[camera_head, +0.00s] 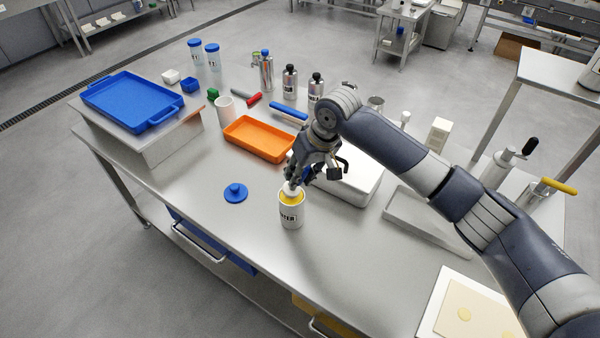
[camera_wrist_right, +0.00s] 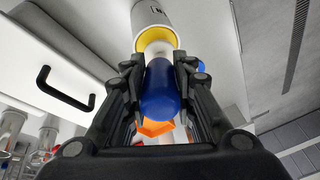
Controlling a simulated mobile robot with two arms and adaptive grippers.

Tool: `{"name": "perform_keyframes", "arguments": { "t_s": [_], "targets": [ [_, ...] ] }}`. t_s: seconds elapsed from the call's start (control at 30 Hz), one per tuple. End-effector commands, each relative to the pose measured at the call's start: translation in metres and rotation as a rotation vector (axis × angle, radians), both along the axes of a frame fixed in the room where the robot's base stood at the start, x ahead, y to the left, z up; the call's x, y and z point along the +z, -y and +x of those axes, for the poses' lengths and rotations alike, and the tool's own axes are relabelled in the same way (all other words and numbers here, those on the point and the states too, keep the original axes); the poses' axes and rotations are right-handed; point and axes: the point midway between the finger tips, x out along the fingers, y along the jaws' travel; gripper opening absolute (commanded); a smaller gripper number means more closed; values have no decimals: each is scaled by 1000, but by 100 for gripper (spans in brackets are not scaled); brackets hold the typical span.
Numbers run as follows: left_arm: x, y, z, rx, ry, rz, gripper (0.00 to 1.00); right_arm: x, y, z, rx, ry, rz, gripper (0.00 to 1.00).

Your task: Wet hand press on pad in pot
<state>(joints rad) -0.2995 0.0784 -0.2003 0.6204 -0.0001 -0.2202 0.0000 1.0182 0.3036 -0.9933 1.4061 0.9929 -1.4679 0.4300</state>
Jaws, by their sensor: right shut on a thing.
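The pot (camera_head: 291,214), a white cylinder with dark lettering and yellow inside its mouth, stands upright near the table's front edge. It also shows at the top of the right wrist view (camera_wrist_right: 150,14). My right gripper (camera_head: 293,180) is just above the pot and shut on the hand press. The hand press has a rounded blue handle (camera_wrist_right: 160,90) between my fingers and a white end at the pot's mouth. I cannot tell whether that end touches the yellow pad (camera_wrist_right: 153,38). My left gripper is not in view.
A blue lid (camera_head: 235,194) lies left of the pot. An orange tray (camera_head: 259,139) and a white box (camera_head: 352,186) with a black handle stand behind. A grey tray (camera_head: 425,222) lies to the right. A board with a dough sheet (camera_head: 470,309) is at front right.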

Motion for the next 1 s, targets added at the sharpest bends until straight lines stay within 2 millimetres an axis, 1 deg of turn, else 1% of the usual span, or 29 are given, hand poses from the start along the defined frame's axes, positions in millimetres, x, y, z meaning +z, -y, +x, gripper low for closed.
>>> {"name": "perform_keyframes", "arguments": {
  "t_s": [0.67, 1.0],
  "targets": [
    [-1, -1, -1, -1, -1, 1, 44, -8, 0, 0, 0, 0, 0, 1],
    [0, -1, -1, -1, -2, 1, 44, -8, 0, 0, 0, 0, 0, 1]
  ]
}}
